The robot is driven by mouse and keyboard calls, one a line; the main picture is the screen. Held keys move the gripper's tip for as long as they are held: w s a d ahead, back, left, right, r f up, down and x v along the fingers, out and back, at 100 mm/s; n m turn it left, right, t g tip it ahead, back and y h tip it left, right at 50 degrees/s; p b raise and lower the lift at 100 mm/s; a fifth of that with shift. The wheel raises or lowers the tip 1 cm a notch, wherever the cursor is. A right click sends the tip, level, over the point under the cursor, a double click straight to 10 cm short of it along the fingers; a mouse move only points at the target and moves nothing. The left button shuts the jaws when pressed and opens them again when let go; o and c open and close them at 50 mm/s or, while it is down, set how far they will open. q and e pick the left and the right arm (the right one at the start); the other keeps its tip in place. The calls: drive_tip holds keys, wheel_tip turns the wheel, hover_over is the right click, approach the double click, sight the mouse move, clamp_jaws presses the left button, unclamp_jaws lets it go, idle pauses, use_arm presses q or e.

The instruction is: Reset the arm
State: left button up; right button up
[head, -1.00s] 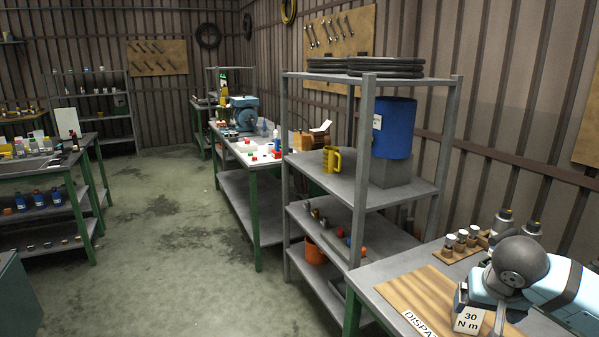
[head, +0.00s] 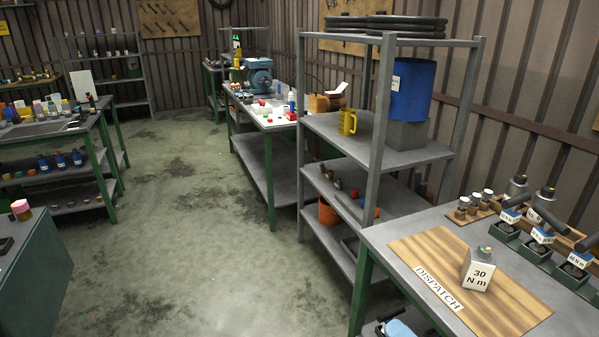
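A grey-white block labelled "30 N m" (head: 478,270) stands on the wooden board marked "DISPATCH" (head: 420,252) on the near right bench. It has a small green and yellow spot on top, and nothing touches it from above. No gripper fingers show; both grippers are out of view.
The near bench (head: 385,235) also holds several small jars (head: 474,203) and several dark-handled tools with blue-and-white labels (head: 541,236) at the right. A metal shelf (head: 375,165) with a blue drum (head: 411,90) stands behind it. The floor (head: 190,240) at left is open.

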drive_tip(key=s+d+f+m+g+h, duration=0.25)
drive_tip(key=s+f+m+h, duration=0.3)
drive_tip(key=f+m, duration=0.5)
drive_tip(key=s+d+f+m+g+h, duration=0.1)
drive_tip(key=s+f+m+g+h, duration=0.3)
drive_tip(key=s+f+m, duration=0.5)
use_arm(q)
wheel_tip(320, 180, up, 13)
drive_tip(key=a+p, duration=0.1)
drive_tip(key=p, duration=1.4)
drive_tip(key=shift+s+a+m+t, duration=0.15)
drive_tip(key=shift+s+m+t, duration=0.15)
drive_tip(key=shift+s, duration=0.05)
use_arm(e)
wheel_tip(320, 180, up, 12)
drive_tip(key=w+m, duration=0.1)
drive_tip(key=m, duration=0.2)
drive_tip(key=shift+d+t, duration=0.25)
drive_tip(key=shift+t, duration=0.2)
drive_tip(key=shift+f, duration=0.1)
